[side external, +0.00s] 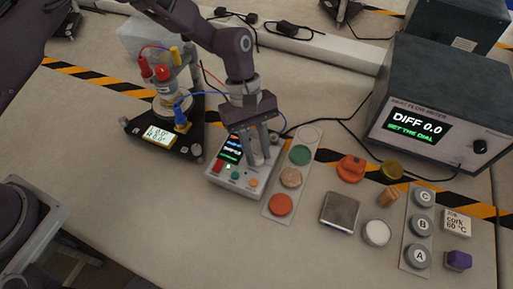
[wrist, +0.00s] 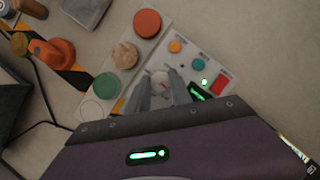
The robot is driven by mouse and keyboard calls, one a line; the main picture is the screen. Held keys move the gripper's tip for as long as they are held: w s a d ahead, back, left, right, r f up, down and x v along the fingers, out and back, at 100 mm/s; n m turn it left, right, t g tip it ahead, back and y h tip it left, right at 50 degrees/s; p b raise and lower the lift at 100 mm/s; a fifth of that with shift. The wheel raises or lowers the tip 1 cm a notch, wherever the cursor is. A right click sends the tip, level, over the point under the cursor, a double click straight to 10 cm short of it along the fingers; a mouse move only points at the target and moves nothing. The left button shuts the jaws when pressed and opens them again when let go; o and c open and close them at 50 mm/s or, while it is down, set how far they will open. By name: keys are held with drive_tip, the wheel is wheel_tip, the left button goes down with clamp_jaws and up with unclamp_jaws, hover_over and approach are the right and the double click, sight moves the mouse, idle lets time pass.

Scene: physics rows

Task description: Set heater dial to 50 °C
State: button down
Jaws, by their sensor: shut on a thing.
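The heater control box (side external: 213,178) is a pale box with a dark screen (side external: 229,150) showing green text, too small to read. It has a red switch, a teal button and an orange button. My gripper (side external: 257,160) points down over the right side of the box. In the wrist view my gripper (wrist: 164,77) has its two fingers around the light round dial (wrist: 166,82), shut on it. The dial's marks and setting are not readable. In the side view the fingers hide the dial.
A strip with red, cork-coloured and green discs (side external: 301,155) lies right of the box. The heat flow meter (side external: 415,120) reads "DIFF 0.0, SET THE DIAL". A test stand (side external: 165,130) with cables is at left.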

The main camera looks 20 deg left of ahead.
drive_tip(key=m+g+y, duration=0.1)
drive_tip(key=m, duration=0.3)
drive_tip(key=shift+w+d, duration=0.1)
drive_tip(key=m+y, duration=0.1)
drive_tip(key=m, duration=0.3)
drive_tip(key=shift+d+y, duration=0.1)
drive_tip(key=shift+y, duration=0.2)
drive_tip(key=m, duration=0.2)
drive_tip(key=m+y, duration=0.1)
drive_tip(key=m, duration=0.1)
drive_tip(key=shift+d+y, duration=0.1)
drive_tip(key=shift+y, duration=0.2)
drive_tip(key=shift+d+m+y, duration=0.1)
drive_tip(key=shift+m+y, duration=0.6)
drive_tip(key=shift+m, duration=1.3)
drive_tip(key=c, duration=1.1)
unclamp_jaws()
drive_tip(key=shift+c, duration=0.2)
